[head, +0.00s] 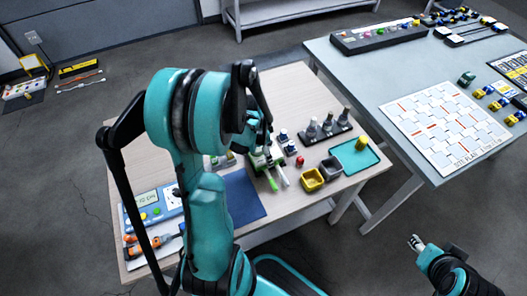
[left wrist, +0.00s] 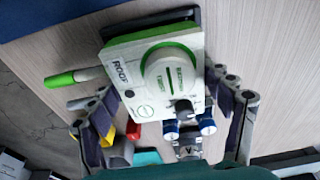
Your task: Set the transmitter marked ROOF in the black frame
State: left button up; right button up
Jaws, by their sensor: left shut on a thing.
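The transmitter marked ROOF (left wrist: 150,72) is a white box with green edges and a round dial in the left wrist view. It lies between the fingers of my left gripper (left wrist: 172,115), which is shut on it. A dark edge (left wrist: 185,14) shows along its far side; I cannot tell if that is the black frame or part of the transmitter. In the head view the transmitter (head: 262,162) is partly hidden by my left gripper (head: 259,147), over the wooden table. My right gripper (head: 415,243) is away from the table at lower right; its fingers are too small to judge.
A blue mat (head: 241,195) lies nearby. A green rod (left wrist: 60,79) shows beside the transmitter. A yellow bin (head: 312,181), grey bin (head: 331,169), teal tray (head: 347,154) and dark rack (head: 325,135) stand to the right. A blue meter (head: 168,202) is at left.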

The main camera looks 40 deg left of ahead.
pick_arm(q)
jog(key=shift+f, duration=0.15)
jog(key=shift+f+b, duration=0.35)
jog(key=shift+b, duration=0.15)
dwell(0.3)
jog(key=o, duration=1.5)
jog(key=shift+c, duration=0.2)
jog(key=shift+r+p, duration=0.45)
jog(key=shift+r, duration=0.2)
jog(key=shift+r+p, duration=2.35)
jog(key=shift+r, duration=0.65)
